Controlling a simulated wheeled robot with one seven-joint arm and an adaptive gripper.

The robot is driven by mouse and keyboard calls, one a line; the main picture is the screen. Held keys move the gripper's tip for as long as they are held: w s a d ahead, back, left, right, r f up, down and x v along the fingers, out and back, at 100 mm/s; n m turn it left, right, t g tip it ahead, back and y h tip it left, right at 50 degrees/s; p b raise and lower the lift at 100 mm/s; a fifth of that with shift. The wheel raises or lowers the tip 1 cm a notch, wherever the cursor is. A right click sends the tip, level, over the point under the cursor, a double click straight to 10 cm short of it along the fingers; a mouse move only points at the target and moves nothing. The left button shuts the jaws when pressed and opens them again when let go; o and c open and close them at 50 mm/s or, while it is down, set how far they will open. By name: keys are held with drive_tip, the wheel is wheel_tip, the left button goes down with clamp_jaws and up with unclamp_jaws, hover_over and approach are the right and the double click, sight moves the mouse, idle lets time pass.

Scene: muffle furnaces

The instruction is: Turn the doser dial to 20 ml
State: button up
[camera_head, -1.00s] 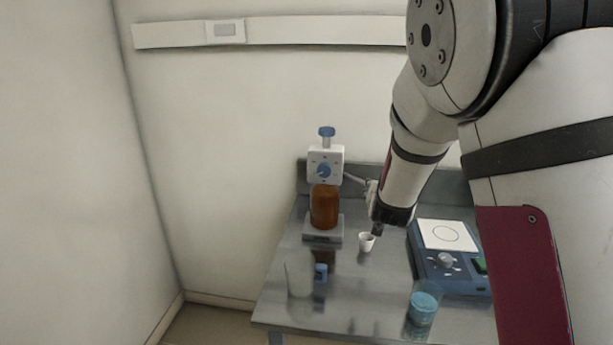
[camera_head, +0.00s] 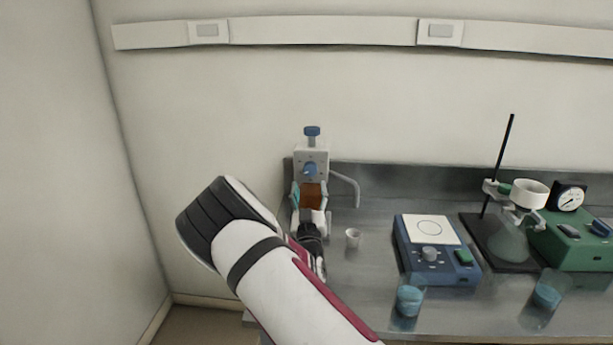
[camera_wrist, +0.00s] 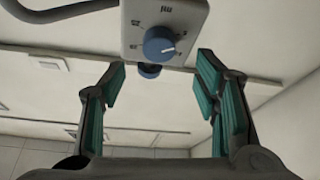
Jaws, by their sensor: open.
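The doser has a white head (camera_head: 311,152) with a blue knob on top and a blue dial (camera_head: 309,169) on its front, above a brown bottle (camera_head: 312,195). In the wrist view the blue dial (camera_wrist: 159,45) has a white pointer mark, with printed marks around it on the doser face (camera_wrist: 185,15); the mark it points to is too small to read surely. My gripper (camera_head: 310,195) is in front of the bottle, below the dial. In the wrist view my gripper (camera_wrist: 157,95) is open, its teal pads apart, with the dial beyond and between them, not touched.
A small white cup (camera_head: 353,238) stands right of the doser, below its spout (camera_head: 347,183). A blue stirrer (camera_head: 437,262), two beakers of blue liquid (camera_head: 409,301) and a stand with a funnel (camera_head: 529,193) are further right. The wall is behind.

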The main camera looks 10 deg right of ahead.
sight(310, 171)
drive_tip(key=shift+x, duration=3.15)
drive_tip(key=shift+d, duration=0.1)
drive_tip(key=c, duration=1.1)
